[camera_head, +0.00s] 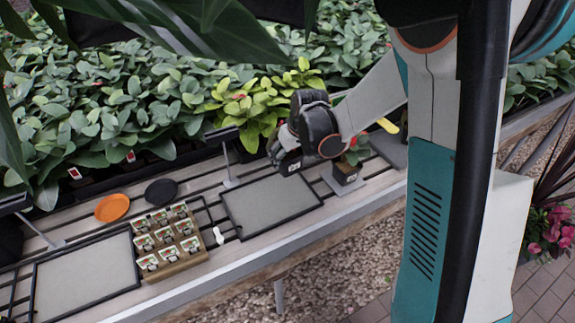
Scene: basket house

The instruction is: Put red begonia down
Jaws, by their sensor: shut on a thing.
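A small potted plant with green leaves and a red bloom (353,156), which looks like a red begonia, shows just right of the gripper under my forearm. Its dark square pot (345,173) appears to be on or just above a pale grey plate (336,185). I cannot tell whether the gripper touches this plant.
A wooden rack of small labelled pots (169,254) stands left of the grey tray. Another grey tray (85,276), an orange saucer (112,207) and a black saucer (161,191) lie further left. Dense foliage lines the back. The grey tray's surface looks bare.

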